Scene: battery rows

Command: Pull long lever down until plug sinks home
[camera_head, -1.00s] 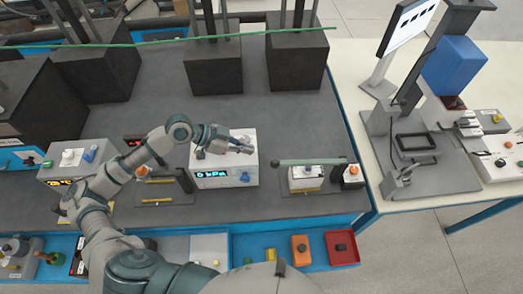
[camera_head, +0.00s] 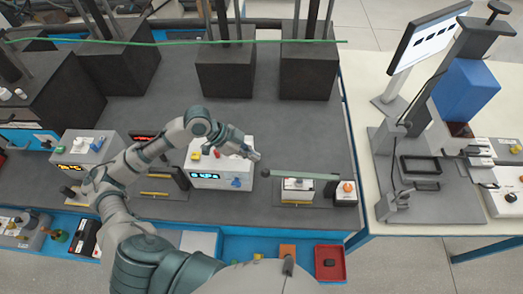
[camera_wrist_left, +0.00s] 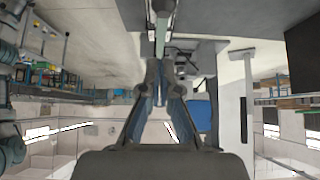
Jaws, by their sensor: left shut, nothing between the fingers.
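The long grey-green lever (camera_head: 312,175) lies roughly level across the top of a small white unit (camera_head: 297,190) at the table's front right. A dark round knob (camera_head: 265,172) is at its left end. My left gripper (camera_head: 252,155) is shut and empty, just behind and left of the knob, apart from it in the head view. In the wrist view the shut fingers (camera_wrist_left: 160,92) point at a pale green bar (camera_wrist_left: 160,40), which looks like the lever. The plug under the lever is too small to tell clearly. My right gripper is not in view.
A white box with a lit display (camera_head: 205,176) stands left of the lever, beneath my forearm. A small box with an orange button (camera_head: 346,189) stands at the lever's right end. Black blocks (camera_head: 310,70) line the back. The table between is clear.

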